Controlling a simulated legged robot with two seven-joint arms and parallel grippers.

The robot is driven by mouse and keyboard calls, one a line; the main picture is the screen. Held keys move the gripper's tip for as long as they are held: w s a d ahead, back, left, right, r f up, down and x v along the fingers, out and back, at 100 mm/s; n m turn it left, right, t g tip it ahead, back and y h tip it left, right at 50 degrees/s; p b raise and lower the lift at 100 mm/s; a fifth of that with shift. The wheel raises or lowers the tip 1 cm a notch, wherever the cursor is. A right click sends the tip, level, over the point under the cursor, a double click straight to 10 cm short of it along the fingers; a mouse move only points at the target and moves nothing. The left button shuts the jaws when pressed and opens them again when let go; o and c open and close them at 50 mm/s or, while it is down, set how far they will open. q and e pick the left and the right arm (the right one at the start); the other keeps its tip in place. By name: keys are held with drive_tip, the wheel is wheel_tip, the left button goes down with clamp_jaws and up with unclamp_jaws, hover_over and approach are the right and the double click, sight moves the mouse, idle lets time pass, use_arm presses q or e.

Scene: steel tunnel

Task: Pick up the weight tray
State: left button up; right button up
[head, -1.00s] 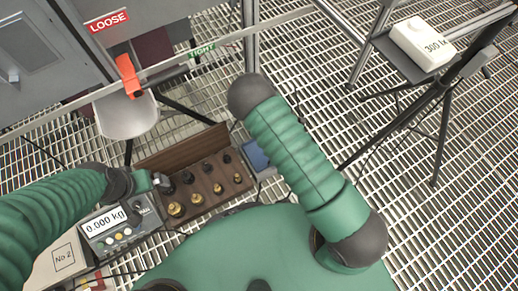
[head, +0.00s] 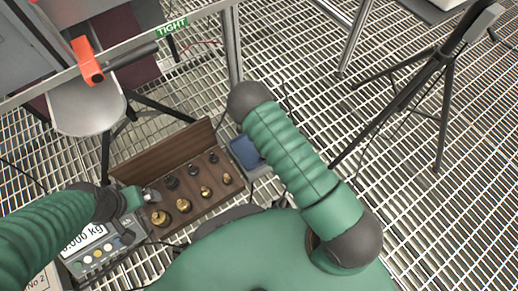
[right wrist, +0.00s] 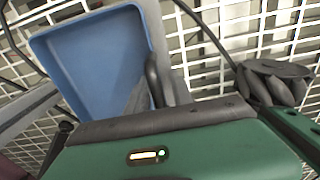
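A brown wooden weight tray (head: 165,152) with a raised back panel stands low at centre left in the head view. It holds rows of brass weights (head: 183,205) and black weights (head: 193,170). My left gripper (head: 148,196) is at the tray's left end, next to the leftmost weights; whether it touches the tray or is open is unclear. In the head view my right gripper is hidden below my right arm. In the right wrist view my right gripper's green body and dark parts (right wrist: 165,80) lie beside a blue tray (right wrist: 95,55); its finger gap is not clear.
The blue tray (head: 245,152) sits right of the weight tray. A scale with a kg display (head: 90,240) is at lower left. A black tripod (head: 445,70) stands at right on open grating.

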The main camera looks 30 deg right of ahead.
clamp_jaws()
idle(1.3)
